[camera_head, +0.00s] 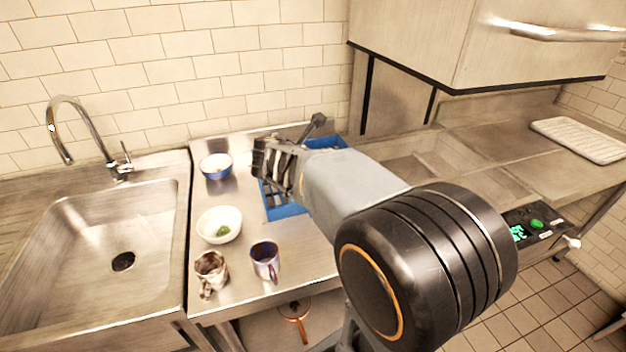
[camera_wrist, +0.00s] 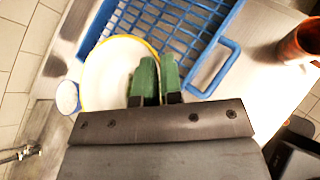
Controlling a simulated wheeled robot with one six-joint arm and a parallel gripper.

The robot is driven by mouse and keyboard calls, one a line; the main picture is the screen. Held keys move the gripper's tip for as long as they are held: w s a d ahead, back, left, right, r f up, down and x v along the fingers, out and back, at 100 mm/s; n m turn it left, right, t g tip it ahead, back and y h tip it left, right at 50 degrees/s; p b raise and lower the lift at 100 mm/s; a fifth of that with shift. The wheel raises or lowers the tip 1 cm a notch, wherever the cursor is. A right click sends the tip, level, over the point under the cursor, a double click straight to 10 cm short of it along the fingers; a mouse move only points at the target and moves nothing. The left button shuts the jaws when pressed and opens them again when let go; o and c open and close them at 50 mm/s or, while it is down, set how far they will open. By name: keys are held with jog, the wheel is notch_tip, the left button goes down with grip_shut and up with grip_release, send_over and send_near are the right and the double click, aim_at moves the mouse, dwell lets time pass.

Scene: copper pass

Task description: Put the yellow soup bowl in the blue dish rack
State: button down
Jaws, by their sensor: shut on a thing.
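The yellow soup bowl (camera_wrist: 108,72) shows in the wrist view as a pale bowl with a yellow rim. My gripper (camera_wrist: 158,76) is shut on its right rim, with one green finger inside the bowl and the other outside. In the head view my gripper (camera_head: 271,168) is at the left end of the rack, and I cannot clearly make out the bowl there. The blue dish rack (camera_head: 287,211) stands on the steel counter, partly hidden by my arm. In the wrist view the rack (camera_wrist: 207,80) lies beside and partly behind the bowl; I cannot tell whether they touch.
A blue bowl (camera_head: 216,172) stands behind, left of the rack. A white bowl (camera_head: 219,236) with greens, a brown-and-white mug (camera_head: 211,270) and a dark blue mug (camera_head: 266,264) stand in front. The sink (camera_head: 95,240) is at left. A reddish-brown vessel (camera_wrist: 300,42) shows in the wrist view.

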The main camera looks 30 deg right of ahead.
jog(key=f+x, duration=0.1)
jog(key=x, duration=0.5)
jog(key=s+f+b+x, duration=0.1)
jog(key=x, duration=0.5)
jog(key=s+f+b+x, duration=0.1)
jog(key=x, duration=0.5)
jog(key=shift+a, duration=0.25)
jog(key=shift+f, duration=0.35)
jog(key=c, duration=1.3)
grip_release()
jog(key=shift+o, duration=0.2)
jog(key=shift+a+r, duration=0.1)
